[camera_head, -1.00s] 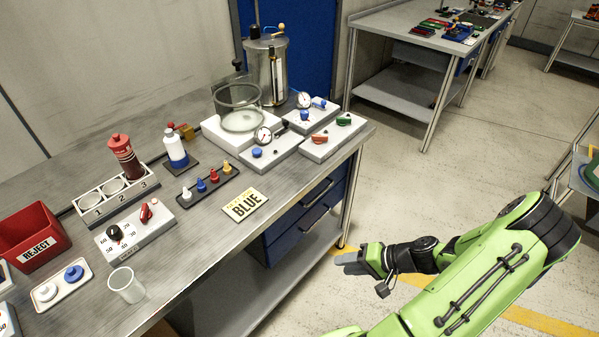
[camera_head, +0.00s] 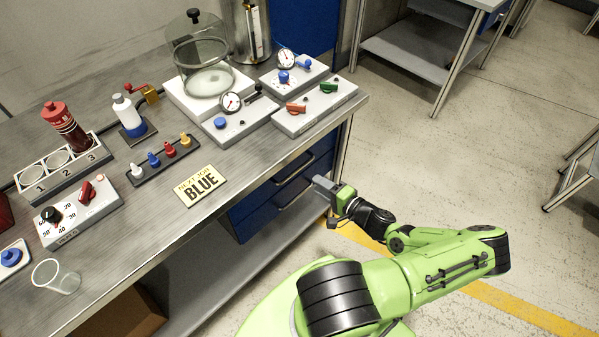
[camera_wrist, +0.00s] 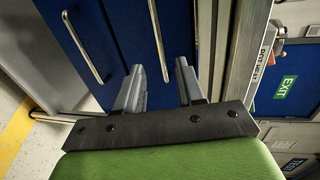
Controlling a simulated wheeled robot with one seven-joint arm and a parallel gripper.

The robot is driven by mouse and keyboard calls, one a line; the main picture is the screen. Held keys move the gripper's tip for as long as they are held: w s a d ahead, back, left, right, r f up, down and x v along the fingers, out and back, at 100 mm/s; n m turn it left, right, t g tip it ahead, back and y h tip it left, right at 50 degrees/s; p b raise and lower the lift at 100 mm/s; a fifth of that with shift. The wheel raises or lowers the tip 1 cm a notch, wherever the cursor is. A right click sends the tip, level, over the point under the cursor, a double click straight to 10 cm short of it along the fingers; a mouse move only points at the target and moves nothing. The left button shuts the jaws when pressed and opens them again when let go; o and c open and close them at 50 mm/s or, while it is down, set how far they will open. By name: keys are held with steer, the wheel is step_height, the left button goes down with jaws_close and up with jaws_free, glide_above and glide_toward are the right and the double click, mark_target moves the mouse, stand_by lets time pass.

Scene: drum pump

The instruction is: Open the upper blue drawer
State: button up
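The upper blue drawer (camera_head: 318,157) is under the right end of the bench and looks shut. Its bar handle (camera_head: 293,170) runs along the front. In the wrist view this handle (camera_wrist: 158,40) reaches down between my fingertips. My gripper (camera_head: 318,184) is in front of the drawers, near their right end. In the wrist view my gripper (camera_wrist: 160,72) is open, with one finger on each side of the handle's line. I cannot tell whether the fingers reach around the bar. The lower blue drawer's handle (camera_wrist: 83,47) is left of my fingers.
The bench top (camera_head: 225,215) overhangs the drawers and carries a BLUE sign (camera_head: 200,186), a glass bell jar (camera_head: 203,70) and gauge blocks. A lower shelf (camera_head: 215,280) is below the drawers. The floor (camera_head: 430,170) to the right is clear.

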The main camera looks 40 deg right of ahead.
steer(key=b+x, duration=0.1)
steer(key=x, duration=0.8)
steer(key=shift+w, duration=0.3)
steer(key=shift+c, duration=0.3)
jaws_close()
